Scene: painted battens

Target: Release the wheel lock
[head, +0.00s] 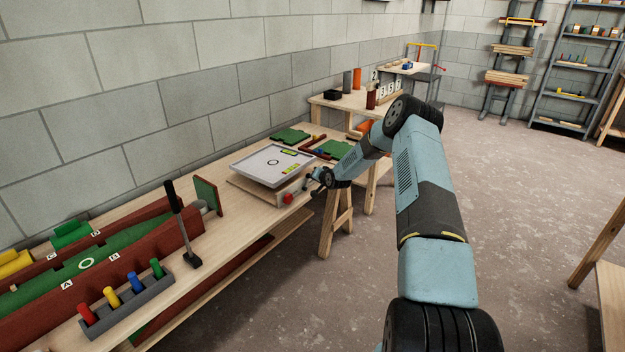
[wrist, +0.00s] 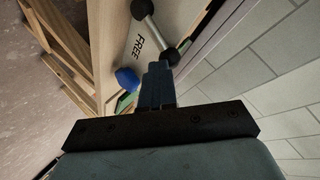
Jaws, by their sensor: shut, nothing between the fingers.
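My gripper (head: 311,182) is shut and empty at the front right of a low wooden stand with a grey tray (head: 272,165) on top. In the wrist view the closed fingers (wrist: 157,80) point at a pale panel marked FREE (wrist: 147,42). A short silver bar with dark ends, apparently the lock lever (wrist: 156,30), lies along this label. The fingertips overlap its nearer dark end; I cannot tell whether they touch it. A blue knob (wrist: 127,78) sits left of the fingers. In the head view, my gripper partly hides the stand's front, and the lever is too small to make out.
A red knob (head: 288,198) shows on the stand's front, left of my gripper. A black-handled upright tool (head: 180,222) and a grey rack of coloured pegs (head: 125,305) stand further left on the bench. Green pieces (head: 290,136) lie behind.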

